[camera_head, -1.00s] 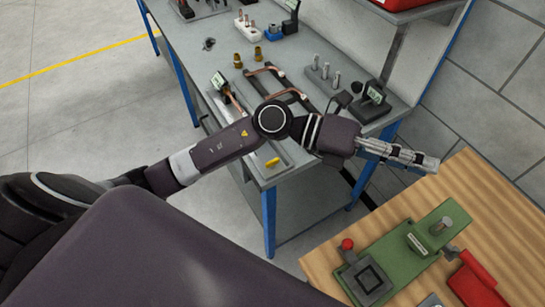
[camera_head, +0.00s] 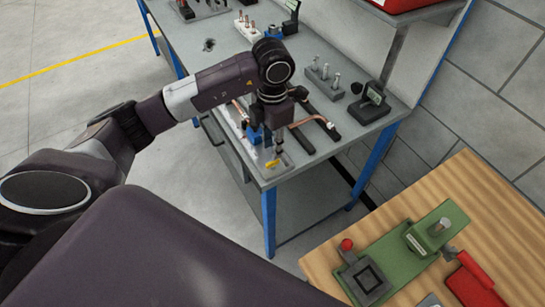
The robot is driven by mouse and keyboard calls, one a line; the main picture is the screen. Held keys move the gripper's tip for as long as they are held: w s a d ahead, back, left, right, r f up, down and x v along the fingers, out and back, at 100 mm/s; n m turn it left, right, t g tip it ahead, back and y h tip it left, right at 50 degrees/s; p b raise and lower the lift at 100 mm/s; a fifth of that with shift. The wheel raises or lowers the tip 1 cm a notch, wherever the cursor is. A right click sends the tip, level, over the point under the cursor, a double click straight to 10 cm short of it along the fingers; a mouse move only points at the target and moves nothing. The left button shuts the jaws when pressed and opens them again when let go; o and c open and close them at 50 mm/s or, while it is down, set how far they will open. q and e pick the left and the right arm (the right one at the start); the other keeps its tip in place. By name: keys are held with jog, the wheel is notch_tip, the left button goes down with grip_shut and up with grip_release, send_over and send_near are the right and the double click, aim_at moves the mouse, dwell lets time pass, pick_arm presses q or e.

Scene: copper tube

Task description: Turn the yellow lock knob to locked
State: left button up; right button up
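The yellow lock knob (camera_head: 272,164) is a small yellow piece on a light plate (camera_head: 287,168) at the front corner of the grey workbench. My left arm comes in from the left and bends down over the bench. My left gripper (camera_head: 279,149) points downward just above and behind the knob, seen end-on and small. I see no clear contact with the knob. Whether its fingers are open or shut cannot be made out. The knob's exact turn is too small to read. My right gripper is not in view.
The grey bench (camera_head: 335,120) holds a copper tube (camera_head: 311,121) on dark bars, a row of metal pegs (camera_head: 325,72) and a small display stand (camera_head: 371,99). A wooden table (camera_head: 478,207) at right carries a green fixture (camera_head: 410,248) and a red part (camera_head: 474,280).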

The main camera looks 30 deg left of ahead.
aim_at(272, 161)
pick_arm(q)
notch_tip(272, 161, down, 5)
jog(key=shift+f+p, duration=0.1)
jog(key=shift+p, duration=0.75)
jog(key=shift+f, duration=0.6)
grip_shut()
